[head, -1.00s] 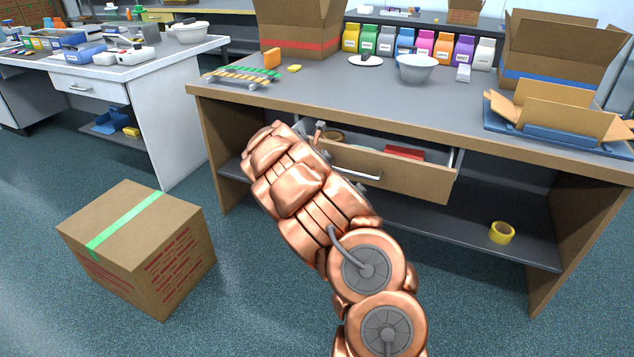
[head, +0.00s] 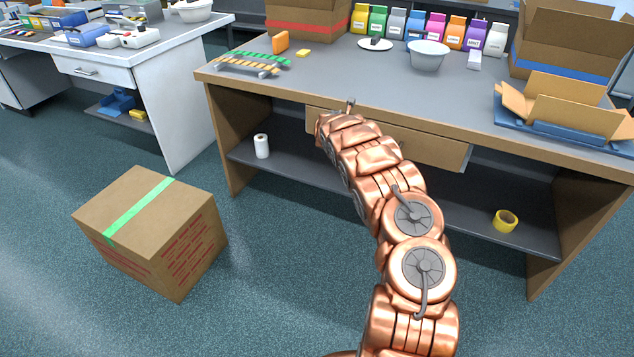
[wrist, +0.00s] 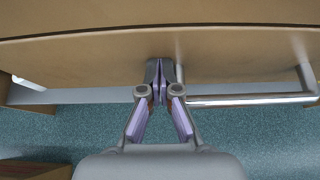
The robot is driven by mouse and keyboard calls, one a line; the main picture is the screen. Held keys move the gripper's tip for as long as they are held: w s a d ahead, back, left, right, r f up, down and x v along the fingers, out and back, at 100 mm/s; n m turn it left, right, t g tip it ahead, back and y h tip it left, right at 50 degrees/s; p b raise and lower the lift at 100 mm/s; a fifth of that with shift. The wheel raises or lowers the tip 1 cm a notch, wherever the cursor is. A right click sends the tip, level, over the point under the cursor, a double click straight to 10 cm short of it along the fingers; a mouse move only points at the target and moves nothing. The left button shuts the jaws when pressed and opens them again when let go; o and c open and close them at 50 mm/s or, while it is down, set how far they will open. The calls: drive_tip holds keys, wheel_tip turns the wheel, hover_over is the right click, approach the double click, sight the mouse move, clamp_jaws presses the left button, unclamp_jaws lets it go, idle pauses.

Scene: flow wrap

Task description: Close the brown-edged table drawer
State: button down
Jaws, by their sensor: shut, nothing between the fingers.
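The brown-edged table drawer (head: 433,150) sits under the tabletop of the brown-edged table in the head view, its front about level with the table's edge and its inside no longer showing. My arm covers the middle of its front. In the wrist view the drawer front (wrist: 80,62) spans the picture, with its metal bar handle (wrist: 250,100) to the right of the fingers. My gripper (wrist: 165,68) is shut and empty, its fingertips at the drawer front beside the handle's left end. In the head view my gripper (head: 350,105) is mostly hidden behind my arm.
A taped cardboard box (head: 150,230) stands on the floor at left. The lower shelf holds a white roll (head: 262,146) and yellow tape (head: 506,221). Open boxes, a bowl (head: 428,56) and several coloured packs stand on the tabletop (head: 400,85). Floor between the box and table is clear.

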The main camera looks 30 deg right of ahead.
drive_tip(key=shift+w+d+r, duration=0.2)
drive_tip(key=shift+w+d, duration=0.2)
drive_tip(key=shift+d, duration=0.1)
drive_tip(key=shift+d+r, duration=0.15)
drive_tip(key=shift+r, duration=0.15)
drive_tip(key=shift+s+f, duration=0.1)
drive_tip(key=a+f+b+v, duration=0.1)
drive_tip(key=f+b+v, duration=0.1)
drive_tip(key=v, duration=1.1)
drive_tip(key=shift+s+a+b, duration=0.3)
drive_tip(key=shift+a+b, duration=0.05)
drive_tip(key=shift+b, duration=0.55)
